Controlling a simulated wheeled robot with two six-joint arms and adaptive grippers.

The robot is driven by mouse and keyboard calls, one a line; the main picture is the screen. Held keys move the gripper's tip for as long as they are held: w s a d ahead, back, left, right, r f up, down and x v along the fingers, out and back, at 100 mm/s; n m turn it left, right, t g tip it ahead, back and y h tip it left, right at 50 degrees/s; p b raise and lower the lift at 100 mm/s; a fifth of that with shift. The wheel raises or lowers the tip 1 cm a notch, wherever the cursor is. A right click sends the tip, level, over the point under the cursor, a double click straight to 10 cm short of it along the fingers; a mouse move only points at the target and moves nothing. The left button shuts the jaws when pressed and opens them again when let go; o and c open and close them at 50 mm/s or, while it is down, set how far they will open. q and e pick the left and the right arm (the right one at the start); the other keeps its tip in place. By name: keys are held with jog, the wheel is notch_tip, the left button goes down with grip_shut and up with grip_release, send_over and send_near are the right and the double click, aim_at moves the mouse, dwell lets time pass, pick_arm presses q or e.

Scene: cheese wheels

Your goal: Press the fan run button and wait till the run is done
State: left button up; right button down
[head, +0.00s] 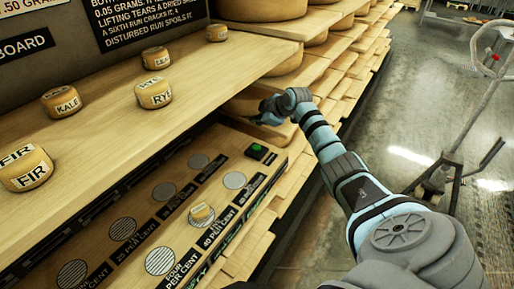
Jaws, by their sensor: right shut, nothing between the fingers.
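A green button (257,149) sits in a small black housing at the back right corner of the wooden fan panel (128,276). The panel carries several round grilles with per cent labels. My right gripper (268,112) is shut and empty. It shows above and beyond the button in the picture, near the shelf edge, apart from the button. Its fingertips are small and partly hard to make out. My left gripper is not in view.
Small labelled cheese wheels, among them FIR (25,167), KALE (61,102) and RYE (154,93), stand on the upper wooden shelf (110,140), which overhangs the panel. Large cheese wheels (262,8) fill racks behind.

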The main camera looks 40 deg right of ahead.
jog(key=b, duration=0.3)
send_over(255, 148)
jog(key=f, duration=0.5)
jog(key=shift+w, duration=0.25)
jog(key=f+b, duration=0.1)
jog(key=b, duration=0.1)
jog(key=s+f+b, duration=0.1)
jog(key=f+b, duration=0.1)
jog(key=shift+f, duration=0.3)
jog(key=shift+w+f, duration=0.2)
jog(key=shift+f, duration=0.3)
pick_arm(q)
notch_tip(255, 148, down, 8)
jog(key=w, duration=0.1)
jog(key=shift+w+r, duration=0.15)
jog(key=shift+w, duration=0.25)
pick_arm(e)
jog(key=shift+r, duration=0.1)
pick_arm(q)
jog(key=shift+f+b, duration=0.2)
jog(key=shift+b, duration=0.15)
pick_arm(e)
jog(key=shift+f, duration=0.45)
